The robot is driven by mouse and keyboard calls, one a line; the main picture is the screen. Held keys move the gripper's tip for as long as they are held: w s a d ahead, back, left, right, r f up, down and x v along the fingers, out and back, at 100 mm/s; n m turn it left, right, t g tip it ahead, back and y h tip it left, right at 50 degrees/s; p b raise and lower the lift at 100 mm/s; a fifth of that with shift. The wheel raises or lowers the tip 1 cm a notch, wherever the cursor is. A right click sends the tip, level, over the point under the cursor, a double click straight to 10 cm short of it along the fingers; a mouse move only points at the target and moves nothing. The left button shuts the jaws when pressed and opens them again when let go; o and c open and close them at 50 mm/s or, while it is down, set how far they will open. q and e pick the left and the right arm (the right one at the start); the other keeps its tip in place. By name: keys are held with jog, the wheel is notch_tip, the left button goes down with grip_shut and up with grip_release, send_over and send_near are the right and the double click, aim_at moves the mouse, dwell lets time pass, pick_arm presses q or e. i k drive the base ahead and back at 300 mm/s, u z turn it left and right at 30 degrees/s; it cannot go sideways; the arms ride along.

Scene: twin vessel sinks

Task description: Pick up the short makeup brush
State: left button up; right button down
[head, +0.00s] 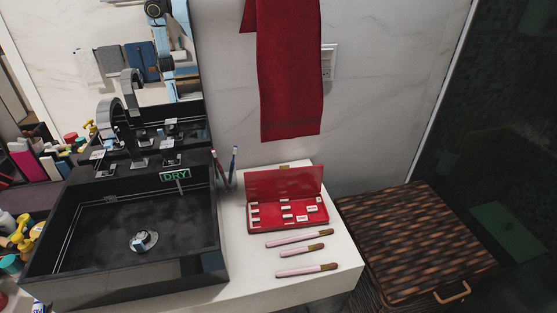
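Three makeup brushes with pale pink handles and brown tips lie side by side on the white counter (262,289), apart from each other. The middle one, the short makeup brush (302,249), looks the shortest, with its brown tip to the right. A longer brush (290,238) lies behind it and another longer brush (305,270) lies in front. Neither of my grippers shows directly in the head view.
An open red case (287,222) with small white pieces sits just behind the brushes. The black vessel sink (195,268) stands to the left, with upright toothbrushes (233,163) near its back right corner. A wicker basket (410,240) stands right of the counter.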

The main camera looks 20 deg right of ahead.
aim_at(284, 253)
jog(key=k, duration=1.3)
jog(key=z, duration=0.75)
jog(key=i, duration=1.7)
jog(key=u, duration=0.7)
